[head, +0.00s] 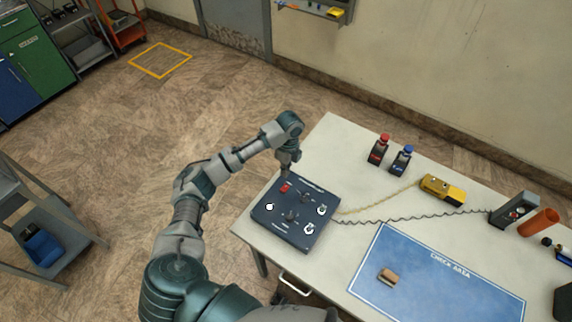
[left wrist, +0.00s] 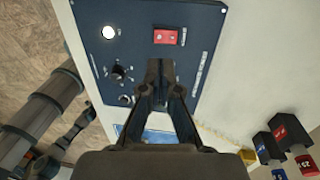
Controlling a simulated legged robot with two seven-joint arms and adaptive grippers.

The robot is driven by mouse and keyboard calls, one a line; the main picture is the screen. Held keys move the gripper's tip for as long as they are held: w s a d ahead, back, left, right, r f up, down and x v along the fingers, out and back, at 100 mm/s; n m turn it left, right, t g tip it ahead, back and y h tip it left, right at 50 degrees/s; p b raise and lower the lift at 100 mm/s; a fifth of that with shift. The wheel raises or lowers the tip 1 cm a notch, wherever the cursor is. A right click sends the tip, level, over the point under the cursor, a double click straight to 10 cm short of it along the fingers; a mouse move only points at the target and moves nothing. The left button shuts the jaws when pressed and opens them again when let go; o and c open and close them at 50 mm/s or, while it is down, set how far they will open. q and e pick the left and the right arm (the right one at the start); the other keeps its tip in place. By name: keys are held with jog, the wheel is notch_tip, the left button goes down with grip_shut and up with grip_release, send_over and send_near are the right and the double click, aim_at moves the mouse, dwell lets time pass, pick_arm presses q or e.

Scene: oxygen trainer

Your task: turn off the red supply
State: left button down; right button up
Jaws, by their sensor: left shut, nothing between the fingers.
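A dark blue control panel (head: 272,223) lies on the near left part of the white table. A red rocker switch (head: 286,187) sits near its far left corner; it also shows in the left wrist view (left wrist: 166,37). My left gripper (head: 289,172) points down just behind the switch in the head view. In the left wrist view its fingertips (left wrist: 160,68) are together and empty, just below the red switch in the picture, apart from it. A white round lamp (left wrist: 109,32) and a black knob (left wrist: 119,72) show beside it. My right gripper is out of view.
A red-topped device (head: 378,150) and a blue-topped one (head: 402,160) stand at the back of the table. Cables run from the panel to a yellow device (head: 443,188) and a grey one (head: 513,211). A blue mat (head: 430,280) holds a small brown block (head: 388,276).

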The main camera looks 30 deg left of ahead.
aim_at(284, 189)
pick_arm(q)
jog(key=f, duration=0.5)
jog(key=s+f, duration=0.1)
jog(key=f, duration=0.2)
jog(key=shift+f, duration=0.3)
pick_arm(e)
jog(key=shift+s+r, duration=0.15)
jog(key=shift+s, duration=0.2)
pick_arm(q)
jog(key=shift+s+a+f+t+p, duration=0.1)
jog(key=shift+s+t+p, duration=0.3)
jog(key=shift+p, duration=0.8)
jog(key=shift+f+b, duration=0.3)
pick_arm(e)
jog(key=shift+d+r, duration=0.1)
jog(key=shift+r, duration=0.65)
pick_arm(q)
jog(key=shift+w, duration=0.1)
jog(key=shift+w, duration=0.1)
